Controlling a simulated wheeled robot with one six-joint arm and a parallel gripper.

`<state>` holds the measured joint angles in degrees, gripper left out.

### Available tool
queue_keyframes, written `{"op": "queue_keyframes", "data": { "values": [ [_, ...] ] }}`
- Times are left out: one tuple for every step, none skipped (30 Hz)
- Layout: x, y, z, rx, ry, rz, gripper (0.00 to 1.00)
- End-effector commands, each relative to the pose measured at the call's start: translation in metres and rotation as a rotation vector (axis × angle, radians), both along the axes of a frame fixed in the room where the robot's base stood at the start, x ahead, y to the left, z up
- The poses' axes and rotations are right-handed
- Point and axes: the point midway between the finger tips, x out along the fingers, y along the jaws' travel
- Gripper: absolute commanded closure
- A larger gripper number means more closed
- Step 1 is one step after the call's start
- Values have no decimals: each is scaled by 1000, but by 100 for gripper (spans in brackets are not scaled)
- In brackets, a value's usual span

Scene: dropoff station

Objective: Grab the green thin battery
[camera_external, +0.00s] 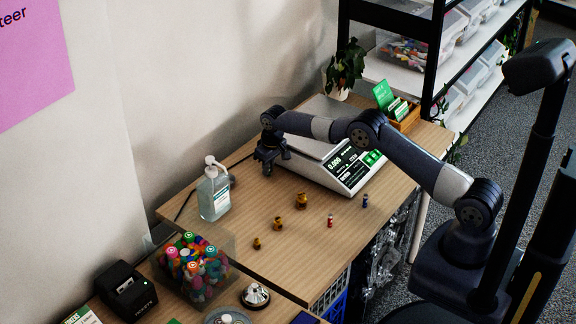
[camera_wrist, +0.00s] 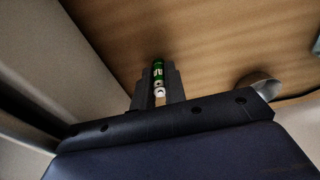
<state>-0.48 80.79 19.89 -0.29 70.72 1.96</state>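In the wrist view, a slim green battery (camera_wrist: 158,70) with pale markings and a whitish end lies between the two dark fingers of my gripper (camera_wrist: 158,84). The fingers press close on both sides of it, and it appears held. In the external view, my gripper (camera_external: 267,170) points down over the back of the wooden table, left of the white scale and right of the sanitizer bottle. The battery is hidden by the gripper there. A red battery (camera_external: 330,220) and a blue battery (camera_external: 365,201) stand upright near the table's right edge.
A white scale (camera_external: 345,170) stands right of my gripper. A clear sanitizer bottle (camera_external: 214,193) stands to its left. Several brass weights (camera_external: 302,200) are in the middle of the table. A clear box of colourful markers (camera_external: 195,270) sits at front left.

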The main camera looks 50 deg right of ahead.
Motion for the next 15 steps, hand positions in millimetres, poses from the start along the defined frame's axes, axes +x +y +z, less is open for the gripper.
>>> {"op": "queue_keyframes", "data": {
  "values": [
    [0, 0, 0, 0, 0, 0, 92],
    [0, 0, 0, 0, 0, 0, 95],
    [0, 0, 0, 0, 0, 0, 98],
    [0, 0, 0, 0, 0, 0, 100],
    [0, 0, 0, 0, 0, 0, 100],
    [0, 0, 0, 0, 0, 0, 100],
    [0, 0, 0, 0, 0, 0, 100],
    [0, 0, 0, 0, 0, 0, 100],
    [0, 0, 0, 0, 0, 0, 100],
    [0, 0, 0, 0, 0, 0, 100],
    [0, 0, 0, 0, 0, 0, 100],
    [0, 0, 0, 0, 0, 0, 100],
    [0, 0, 1, 0, 0, 0, 100],
    [0, 0, 1, 0, -1, 0, 100],
    [0, 0, 3, 0, -1, 0, 100]
  ]
}}
